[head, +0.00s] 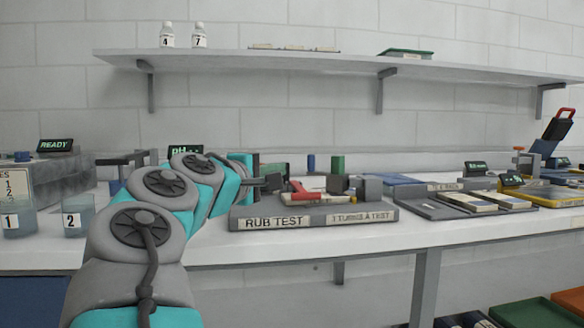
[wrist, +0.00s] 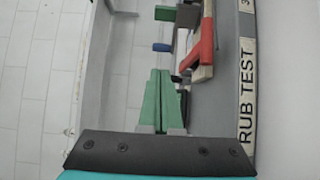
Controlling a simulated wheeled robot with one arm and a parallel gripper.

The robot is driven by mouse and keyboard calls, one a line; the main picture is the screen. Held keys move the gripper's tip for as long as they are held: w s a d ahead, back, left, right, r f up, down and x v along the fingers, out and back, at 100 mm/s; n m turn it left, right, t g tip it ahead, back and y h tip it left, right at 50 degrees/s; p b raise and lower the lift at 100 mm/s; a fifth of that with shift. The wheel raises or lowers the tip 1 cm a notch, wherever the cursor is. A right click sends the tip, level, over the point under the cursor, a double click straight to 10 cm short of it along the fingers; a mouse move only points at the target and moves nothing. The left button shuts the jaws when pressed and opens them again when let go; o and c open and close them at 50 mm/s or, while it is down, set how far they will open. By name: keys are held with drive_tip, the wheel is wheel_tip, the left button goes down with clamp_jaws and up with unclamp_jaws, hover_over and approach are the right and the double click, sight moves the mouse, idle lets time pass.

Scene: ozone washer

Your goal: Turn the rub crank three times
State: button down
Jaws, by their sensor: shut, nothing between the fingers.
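The rub test station is a grey base (head: 300,218) labelled RUB TEST on the white bench. It carries a red lever-like part (head: 301,190), a blue upright peg (head: 311,163) and a green block (head: 338,164). In the wrist view are the red part (wrist: 202,48), the blue peg (wrist: 162,47) and the green block (wrist: 164,13). I cannot tell for sure which part is the crank's handle. My gripper (head: 286,169) reaches over the base's left part. In the wrist view its green fingers (wrist: 160,72) are together and empty, a short way from the blue peg, apart from it.
Two numbered beakers (head: 75,214) and a grey washer box (head: 62,182) stand at the left. A grey tray (head: 430,207) with pale strips lies right of the station. A wall shelf (head: 300,62) runs above. The bench's front strip is clear.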

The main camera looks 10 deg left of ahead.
sight(310, 162)
drive_tip(key=p+x, duration=0.1)
drive_tip(key=x, duration=1.2)
drive_tip(key=shift+w+p, duration=0.3)
drive_tip(key=shift+w+d, duration=0.1)
drive_tip(key=shift+d, duration=0.05)
